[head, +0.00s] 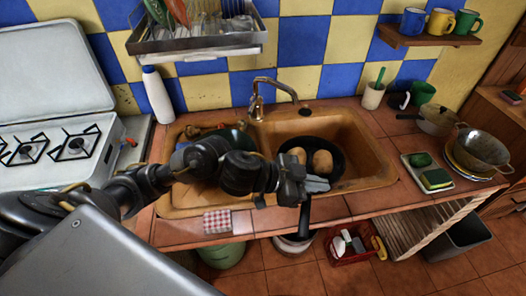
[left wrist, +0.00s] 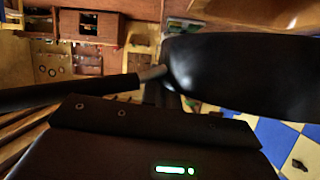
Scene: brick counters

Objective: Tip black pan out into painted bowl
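The black pan (head: 338,172) is over the right basin of the sink, with two brown rounded lumps (head: 322,162) in it. A grey-blue piece (head: 316,184) shows at its near side; I cannot tell what it is. My left gripper (head: 293,188) is at the pan's handle, near the body, and looks shut on it; the fingertips are hidden. In the left wrist view the pan (left wrist: 245,75) fills the right side and its handle (left wrist: 70,92) crosses to the left. A deep greyish bowl (head: 483,149), perhaps the painted bowl, stands on plates at the right. My right gripper is out of view.
The brown sink's left basin (head: 190,200) is partly behind my left arm. A tray with sponges (head: 436,179) and a lidded pot (head: 437,120) are right of the sink. The tap (head: 258,100) rises behind it. A red crate (head: 350,245) is on the floor.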

